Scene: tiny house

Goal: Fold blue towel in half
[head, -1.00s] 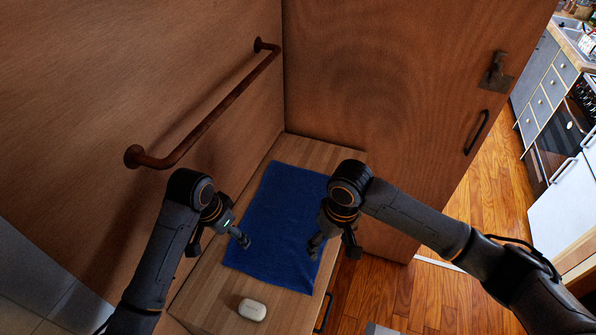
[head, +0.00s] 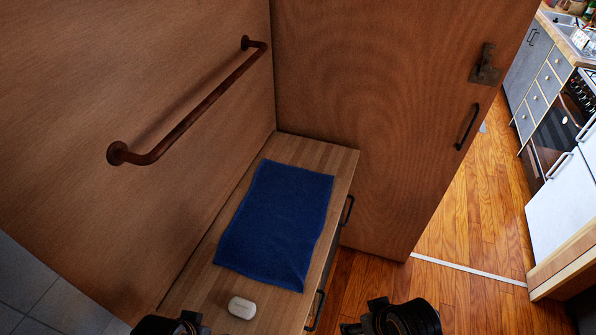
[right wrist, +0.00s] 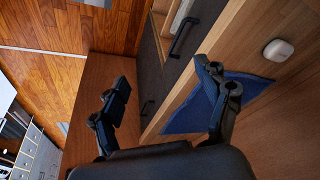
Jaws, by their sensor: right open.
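The blue towel (head: 276,225) lies flat and spread out on top of the wooden cabinet (head: 325,157). In the right wrist view, part of the towel (right wrist: 190,112) shows behind my right gripper's finger. My right gripper (right wrist: 164,78) is open with nothing between its fingers. In the head view only a dark part of my right arm's end shows at the bottom edge, apart from the towel. My left gripper (head: 190,320) is mostly cut off at the bottom left, below the towel and soap; its jaws cannot be made out.
A white soap-like bar (head: 242,307) lies on the cabinet just in front of the towel. A rusty rail (head: 195,112) is fixed to the wall at left. A wooden door (head: 380,100) stands behind. Open wooden floor (head: 465,225) lies at right.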

